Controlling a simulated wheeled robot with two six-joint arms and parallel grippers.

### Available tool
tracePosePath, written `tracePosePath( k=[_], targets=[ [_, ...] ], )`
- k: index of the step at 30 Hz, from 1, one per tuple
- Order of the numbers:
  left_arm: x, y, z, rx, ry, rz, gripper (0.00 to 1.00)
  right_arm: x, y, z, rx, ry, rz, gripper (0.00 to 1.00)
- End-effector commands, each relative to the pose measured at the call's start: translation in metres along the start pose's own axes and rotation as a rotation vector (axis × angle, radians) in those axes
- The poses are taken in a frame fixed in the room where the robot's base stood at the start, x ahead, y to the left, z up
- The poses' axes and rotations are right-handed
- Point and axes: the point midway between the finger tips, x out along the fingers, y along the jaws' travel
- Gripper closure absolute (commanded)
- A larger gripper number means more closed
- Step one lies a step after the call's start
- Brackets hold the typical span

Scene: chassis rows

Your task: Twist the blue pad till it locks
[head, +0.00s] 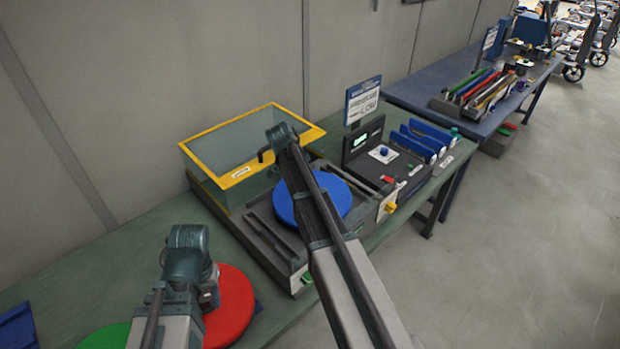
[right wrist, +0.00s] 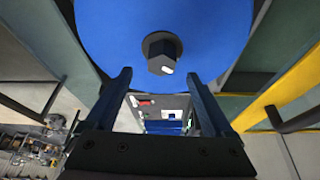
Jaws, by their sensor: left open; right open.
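The blue pad (head: 336,190) is a round disc on a dark machine bed on the green bench, partly hidden by my right arm in the head view. In the right wrist view the blue pad (right wrist: 105,25) fills the top, with a dark hexagonal hub (right wrist: 162,50) at its middle. My right gripper (right wrist: 156,85) is open and empty; its two fingers point toward the pad, either side of the hub in the picture. Whether they touch the pad, I cannot tell. My left gripper (head: 209,292) is open over the red disc's left part, apart from the blue pad.
A red disc (head: 238,300) and a green disc (head: 105,338) lie at the near left. A yellow-rimmed clear guard (head: 240,176) stands behind the bed. A control box with a green display (head: 360,143) and blue panels (head: 415,143) stand right. Another bench (head: 425,90) is beyond.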

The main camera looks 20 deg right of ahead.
Motion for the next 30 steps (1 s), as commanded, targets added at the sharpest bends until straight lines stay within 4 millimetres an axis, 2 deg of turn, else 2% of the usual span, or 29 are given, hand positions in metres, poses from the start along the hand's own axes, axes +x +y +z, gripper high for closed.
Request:
tracePosePath(
  k=[1,9,13,18,30],
  targets=[
    [-0.016,-0.002,0.001,-0.002,0.0,0.0,0.5,-0.016,0.001,-0.003,-0.001,0.0,0.0,0.13],
    [-0.056,-0.005,0.003,-0.012,0.0,0.002,0.5,-0.06,0.0,-0.003,0.0,0.0,0.0,0.13],
    [-0.069,-0.006,0.004,-0.013,0.0,0.003,0.5,-0.075,0.0,-0.002,0.0,0.001,0.0,0.13],
    [-0.075,-0.007,0.005,-0.013,-0.001,0.003,0.5,-0.081,0.0,0.0,0.001,0.0,0.0,0.13],
    [-0.073,-0.007,0.004,-0.013,-0.001,0.003,0.5,-0.08,0.0,0.0,0.001,0.0,0.001,0.13]
  ],
)
